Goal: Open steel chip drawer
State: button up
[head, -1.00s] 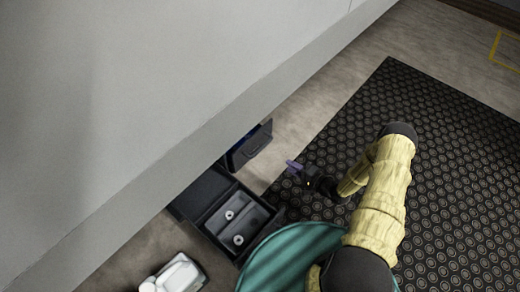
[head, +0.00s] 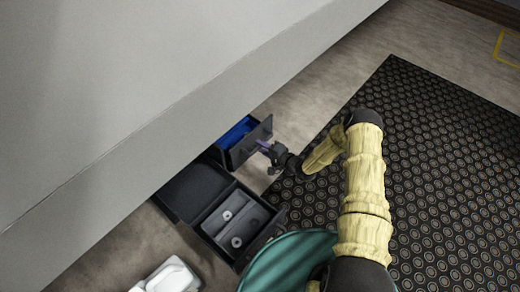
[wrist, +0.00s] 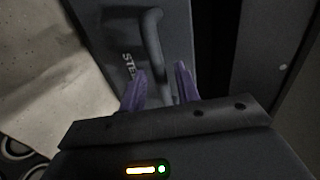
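The steel chip drawer (head: 251,148) has a dark front and a blue interior, and stands partly out from under the grey bench. In the wrist view its front (wrist: 180,22) carries a partly hidden label starting "STE" and a dark bar handle (wrist: 153,42). My gripper (head: 261,145) is at this front. In the wrist view the purple fingers of my gripper (wrist: 160,72) are spread apart on either side of the handle's near part, with gaps visible. The handle's near end is hidden by the gripper body.
A second dark drawer (head: 203,227) is open beside it, holding two metal rings. The grey bench (head: 150,100) overhangs at left. A white object (head: 170,276) and a green round surface (head: 290,262) are at the bottom. A black studded mat (head: 440,150) covers the floor at right.

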jog(key=shift+x, duration=0.8)
grip_shut()
jog(key=f+p+v, duration=0.2)
jog(key=f+v, duration=0.1)
jog(key=v, duration=1.1)
jog(key=s+d+f+p+v, duration=0.1)
jog(key=f+p+v, duration=0.2)
jog(key=v, duration=1.1)
jog(key=shift+s, duration=0.1)
grip_release()
